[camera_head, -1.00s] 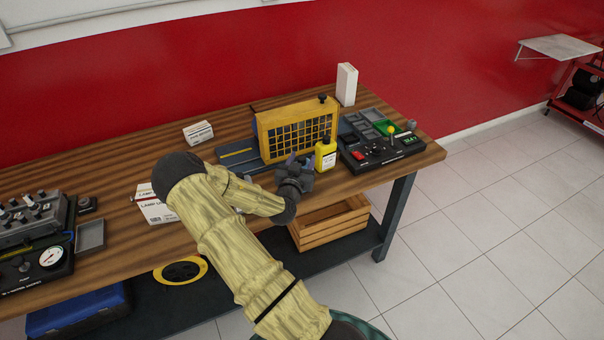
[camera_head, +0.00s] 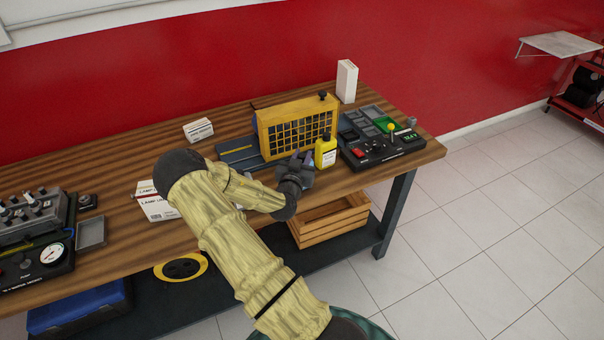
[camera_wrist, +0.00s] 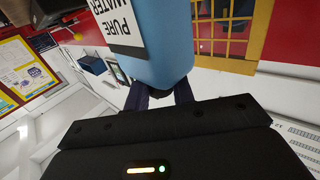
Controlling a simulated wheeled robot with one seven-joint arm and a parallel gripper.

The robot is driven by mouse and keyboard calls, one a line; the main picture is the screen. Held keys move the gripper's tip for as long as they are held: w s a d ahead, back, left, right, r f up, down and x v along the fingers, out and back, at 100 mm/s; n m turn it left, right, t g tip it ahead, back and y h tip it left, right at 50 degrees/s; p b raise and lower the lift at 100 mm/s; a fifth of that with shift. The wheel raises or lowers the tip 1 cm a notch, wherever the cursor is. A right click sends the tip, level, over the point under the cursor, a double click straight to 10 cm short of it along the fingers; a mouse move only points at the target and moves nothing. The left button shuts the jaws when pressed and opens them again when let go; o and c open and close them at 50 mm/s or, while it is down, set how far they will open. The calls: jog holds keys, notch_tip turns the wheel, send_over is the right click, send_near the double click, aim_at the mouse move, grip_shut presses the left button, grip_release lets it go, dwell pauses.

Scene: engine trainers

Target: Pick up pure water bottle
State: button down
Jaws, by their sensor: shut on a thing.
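The pure water bottle (camera_wrist: 160,45) is light blue with a white "PURE WATER" label that reads upside down in the wrist view. It fills the top middle of that view, between the dark fingers of my gripper (camera_wrist: 161,95). My gripper is shut on it. In the head view my gripper (camera_head: 300,164) is at the front of the wooden bench, just left of a yellow bottle (camera_head: 325,152). I cannot make out the blue bottle in the head view, and its contact with the bench cannot be told.
A yellow framed grille (camera_head: 297,125) stands behind my gripper. A black control box (camera_head: 383,148) is to the right. White cartons (camera_head: 198,130) and a lamp box (camera_head: 157,208) are to the left. A wooden crate (camera_head: 330,222) sits below the bench top.

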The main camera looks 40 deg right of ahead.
jog(key=shift+r, duration=0.1)
notch_tip(320, 180, up, 10)
jog(key=shift+f+b, duration=0.1)
jog(key=shift+b, duration=0.65)
jog(key=shift+w, duration=0.15)
dwell(0.4)
